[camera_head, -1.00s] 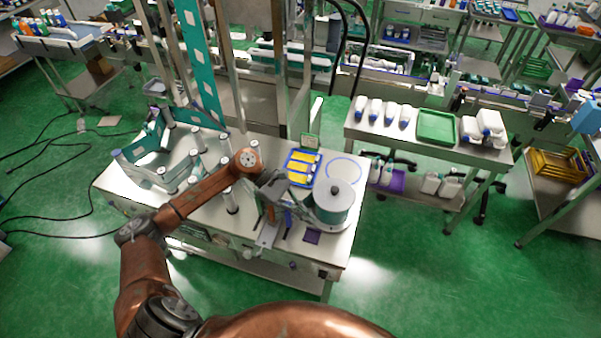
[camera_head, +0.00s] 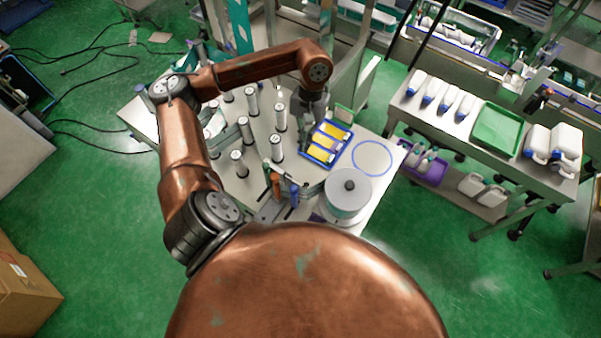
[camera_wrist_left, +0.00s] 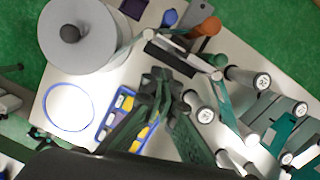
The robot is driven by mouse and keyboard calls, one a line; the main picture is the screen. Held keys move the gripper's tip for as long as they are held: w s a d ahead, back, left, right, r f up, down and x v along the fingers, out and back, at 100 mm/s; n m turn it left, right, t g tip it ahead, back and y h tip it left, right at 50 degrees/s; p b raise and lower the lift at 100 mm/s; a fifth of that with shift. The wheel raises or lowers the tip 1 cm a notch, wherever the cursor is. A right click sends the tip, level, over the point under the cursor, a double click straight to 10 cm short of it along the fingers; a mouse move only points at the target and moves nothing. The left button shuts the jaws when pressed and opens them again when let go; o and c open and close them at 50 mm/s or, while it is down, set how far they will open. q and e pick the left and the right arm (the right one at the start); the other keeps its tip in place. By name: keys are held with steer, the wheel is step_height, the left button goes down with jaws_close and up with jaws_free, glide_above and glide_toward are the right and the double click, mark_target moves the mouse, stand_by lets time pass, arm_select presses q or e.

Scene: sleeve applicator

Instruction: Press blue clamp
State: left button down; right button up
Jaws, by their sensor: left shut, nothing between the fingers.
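The blue clamp (camera_head: 294,195) is a small blue handle standing on the machine table beside an orange-brown handle (camera_head: 275,184), left of the big grey reel (camera_head: 348,193). In the left wrist view the blue clamp (camera_wrist_left: 170,17) shows near the top edge, with the orange-brown handle (camera_wrist_left: 208,28) to its right. My left gripper (camera_head: 307,122) points down, shut and empty, by the left edge of the blue tray, farther back than the clamp and apart from it. In the left wrist view the shut gripper (camera_wrist_left: 158,78) is below the clamp. My right gripper is not in view.
The blue tray (camera_head: 318,153) holds yellow items. Several upright white-topped rollers (camera_head: 280,116) stand left of my gripper. A blue ring (camera_head: 372,144) marks the table at right. A side table with white bottles and a green tray (camera_head: 497,130) stands farther right.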

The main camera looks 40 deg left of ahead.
arm_select(q)
steer(key=s+f+p, duration=0.1)
steer(key=s+f, duration=0.1)
steer(key=f, duration=0.1)
steer(key=s+d+f+p, duration=0.1)
steer(key=s+f, duration=0.1)
steer(key=f, duration=0.1)
steer(key=s+d+f+p, duration=0.1)
steer(key=s+f+p, duration=0.1)
steer(key=f, duration=0.1)
steer(key=shift+d+f, duration=0.15)
steer(key=shift+f, duration=0.2)
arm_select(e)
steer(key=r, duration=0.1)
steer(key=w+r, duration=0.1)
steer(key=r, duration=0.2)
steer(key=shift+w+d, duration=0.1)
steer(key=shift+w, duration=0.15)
arm_select(q)
steer(key=b, duration=0.4)
glide_above(294, 198)
steer(key=a, duration=0.1)
steer(key=shift+s+a+f, duration=0.1)
steer(key=shift+s+a, duration=0.05)
steer(key=shift+s, duration=0.3)
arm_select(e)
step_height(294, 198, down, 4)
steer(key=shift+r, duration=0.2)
